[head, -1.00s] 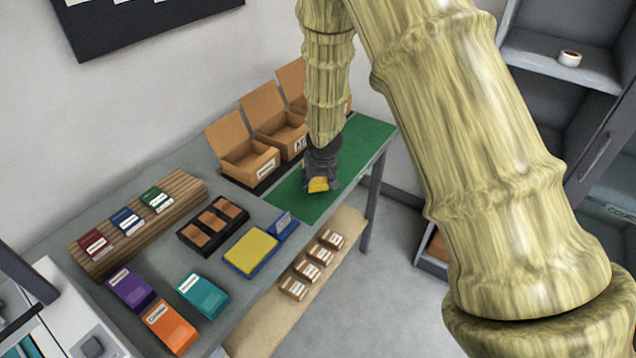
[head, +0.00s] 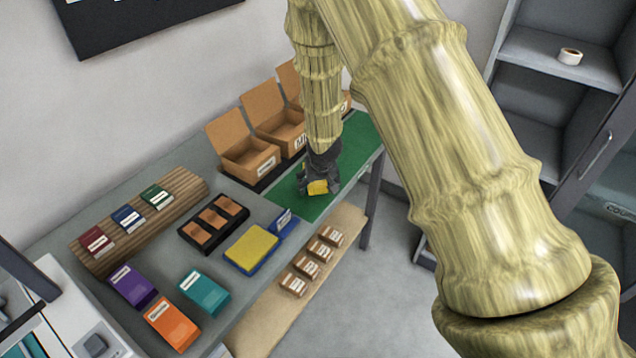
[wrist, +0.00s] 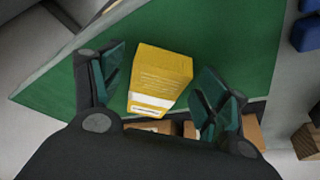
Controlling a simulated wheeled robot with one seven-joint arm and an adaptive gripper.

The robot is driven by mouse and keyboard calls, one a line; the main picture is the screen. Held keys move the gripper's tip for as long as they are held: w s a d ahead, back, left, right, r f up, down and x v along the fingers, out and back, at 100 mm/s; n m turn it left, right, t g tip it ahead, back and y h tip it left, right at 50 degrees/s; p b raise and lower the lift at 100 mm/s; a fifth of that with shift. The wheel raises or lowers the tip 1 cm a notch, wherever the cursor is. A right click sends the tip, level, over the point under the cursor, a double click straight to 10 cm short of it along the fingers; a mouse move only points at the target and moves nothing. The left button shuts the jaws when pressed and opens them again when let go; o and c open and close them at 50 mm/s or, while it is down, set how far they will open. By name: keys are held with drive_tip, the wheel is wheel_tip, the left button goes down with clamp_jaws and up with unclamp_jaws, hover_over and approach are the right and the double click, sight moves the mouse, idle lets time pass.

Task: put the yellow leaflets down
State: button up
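The yellow leaflets (wrist: 160,80) are a small yellow stack with a white label strip. In the wrist view they are between the spread fingers of my gripper (wrist: 158,88), with green showing on both sides. My gripper is open around them, and neither finger visibly presses on them. In the head view my gripper (head: 320,184) is low over the green mat (head: 357,150), and the yellow leaflets (head: 317,187) show at its fingertips. They appear to rest on the mat; their underside is hidden.
Open cardboard boxes (head: 247,157) stand behind the mat. To the left are a yellow pad in a blue tray (head: 251,248), a black tray (head: 213,223) and a wooden rack (head: 126,218) of coloured packs. Small boxes (head: 306,265) sit on the lower shelf. The mat's right end is clear.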

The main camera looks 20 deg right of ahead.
drive_tip(key=shift+s+r, duration=0.15)
drive_tip(key=shift+r, duration=0.55)
drive_tip(key=b+v, duration=0.1)
drive_tip(key=v, duration=0.9)
drive_tip(key=shift+s+r+b, duration=0.2)
drive_tip(key=shift+r+b, duration=0.15)
drive_tip(key=shift+b, duration=0.05)
